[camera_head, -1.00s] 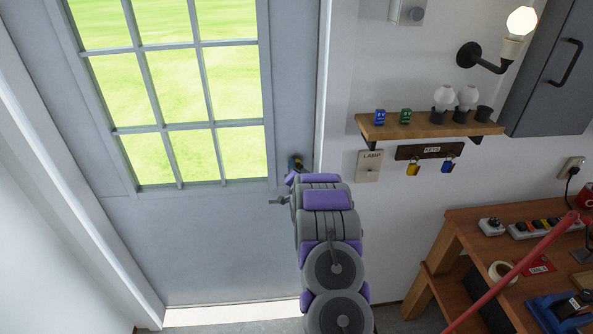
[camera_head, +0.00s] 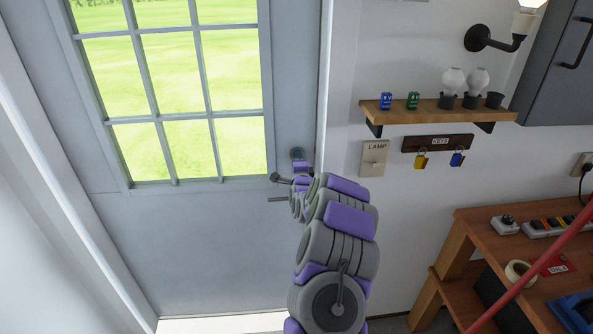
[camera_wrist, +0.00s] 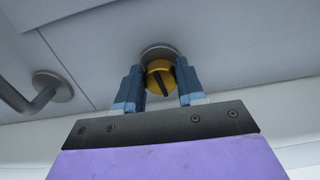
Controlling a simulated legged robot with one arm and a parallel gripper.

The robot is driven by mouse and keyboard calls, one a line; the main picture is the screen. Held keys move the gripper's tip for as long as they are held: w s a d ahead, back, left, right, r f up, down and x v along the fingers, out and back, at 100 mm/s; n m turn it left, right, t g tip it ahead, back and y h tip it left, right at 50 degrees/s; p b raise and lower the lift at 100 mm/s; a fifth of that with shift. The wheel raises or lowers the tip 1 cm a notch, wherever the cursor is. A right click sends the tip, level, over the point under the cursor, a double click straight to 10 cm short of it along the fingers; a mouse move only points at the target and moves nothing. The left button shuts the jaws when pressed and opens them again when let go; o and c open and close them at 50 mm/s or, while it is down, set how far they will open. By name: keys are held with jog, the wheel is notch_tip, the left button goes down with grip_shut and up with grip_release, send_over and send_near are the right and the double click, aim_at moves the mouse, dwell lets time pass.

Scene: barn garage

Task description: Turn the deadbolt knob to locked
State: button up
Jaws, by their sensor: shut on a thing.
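The deadbolt knob (camera_wrist: 160,78) is yellow with a dark slanted bar across its face, running from upper left to lower right in the wrist view. A round grey base sits behind it on the grey door (camera_head: 215,245). My gripper (camera_wrist: 160,86) is shut on the knob, with one blue finger on each side.
A grey lever handle (camera_head: 277,199) is on the door below the deadbolt, and it shows left of my gripper in the wrist view (camera_wrist: 40,95). Right of the door are a lamp switch (camera_head: 374,158), a wooden shelf (camera_head: 420,112), a key rack (camera_head: 437,144) and a workbench (camera_head: 480,225).

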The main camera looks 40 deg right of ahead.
jog(key=shift+s+d+f+m+b, duration=0.1)
jog(key=shift+f+m+b, duration=0.05)
jog(key=shift+m+b, duration=0.9)
jog(key=o, duration=1.1)
jog(key=shift+d, duration=0.2)
jog(key=shift+c, duration=0.2)
jog(key=p+v, duration=0.1)
jog(key=v, duration=1.6)
jog(key=shift+p, duration=0.35)
jog(key=shift+s, duration=0.1)
